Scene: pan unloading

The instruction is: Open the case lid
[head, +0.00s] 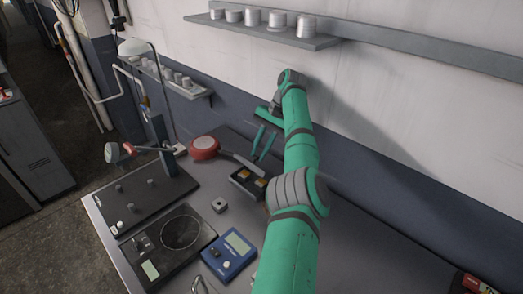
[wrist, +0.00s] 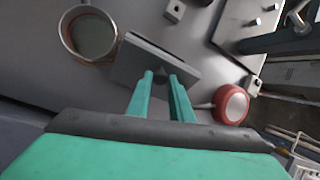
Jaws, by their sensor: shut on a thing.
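The small dark case (head: 240,187) sits on the grey bench in the head view, with yellow pieces showing inside it. Its lid shows as a flat grey panel (wrist: 150,56) in the wrist view, at the fingertips. My gripper (head: 259,157) is at the wall side of the case, reaching down to it. In the wrist view my gripper (wrist: 161,76) has its two green fingers on either side of a small dark part at the lid's edge, shut on it. The lid stands raised, but its exact angle is unclear.
A red round object (head: 204,147) lies left of the case; a small metal block (head: 219,205) lies in front. A blue meter (head: 230,252) and black scale (head: 167,246) stand nearer. The wall is close behind my arm.

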